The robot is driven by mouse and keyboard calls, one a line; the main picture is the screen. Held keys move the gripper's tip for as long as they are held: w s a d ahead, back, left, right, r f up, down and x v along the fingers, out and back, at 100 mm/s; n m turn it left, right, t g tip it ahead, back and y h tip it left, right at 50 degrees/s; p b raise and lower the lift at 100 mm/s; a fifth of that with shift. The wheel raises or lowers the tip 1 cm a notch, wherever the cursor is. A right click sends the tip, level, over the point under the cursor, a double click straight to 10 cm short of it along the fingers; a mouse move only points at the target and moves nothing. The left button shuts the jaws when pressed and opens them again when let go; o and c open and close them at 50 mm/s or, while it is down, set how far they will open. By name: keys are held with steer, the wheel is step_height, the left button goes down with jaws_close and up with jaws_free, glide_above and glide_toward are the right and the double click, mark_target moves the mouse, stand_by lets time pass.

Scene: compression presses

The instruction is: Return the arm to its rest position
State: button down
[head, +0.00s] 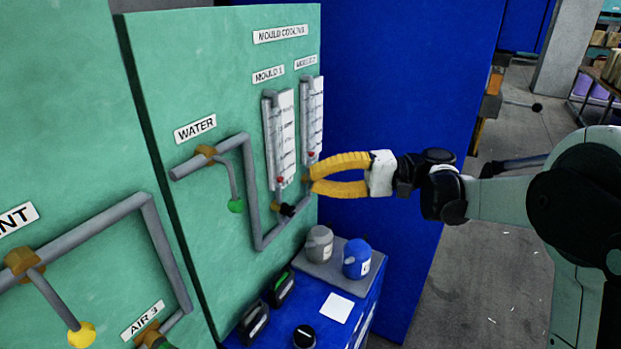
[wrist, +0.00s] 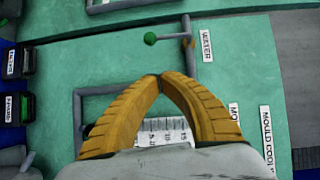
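My gripper (head: 312,180) has two curved yellow fingers and is in front of the green panel, beside the lower end of the right flow meter (head: 311,120). In the wrist view the fingertips (wrist: 162,77) meet, with nothing visible between them. The fingers bow apart behind the tips. A flow meter's scale (wrist: 165,132) shows in the gap between them. My arm reaches in from the right of the head view. Whether a fingertip touches the panel's fittings cannot be told.
The green panel carries the left flow meter (head: 280,135), grey water pipe (head: 250,190), green-knobbed valve (head: 236,205) and black-handled valve (head: 288,210). Below are a grey pot (head: 319,244), a blue pot (head: 356,258) and a blue bench (head: 368,318). Open floor (head: 480,290) lies right of the blue wall (head: 400,80).

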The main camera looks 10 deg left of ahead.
steer(key=s+d+f+m+t+h+b, duration=0.1)
steer(key=s+d+f+t+h+b, duration=0.4)
steer(key=s+d+f+h, duration=0.3)
steer(key=s+d+f+m+t+h+b, duration=0.2)
steer(key=s+d+f+t+h+b, duration=0.3)
steer(key=s+d+f, duration=0.7)
steer(key=d+f+h+b, duration=0.2)
steer(key=d+f+h, duration=0.2)
steer(key=d+f, duration=0.1)
steer(key=shift+d+b, duration=0.2)
steer(key=shift+b, duration=0.1)
steer(key=shift+s+f, duration=0.1)
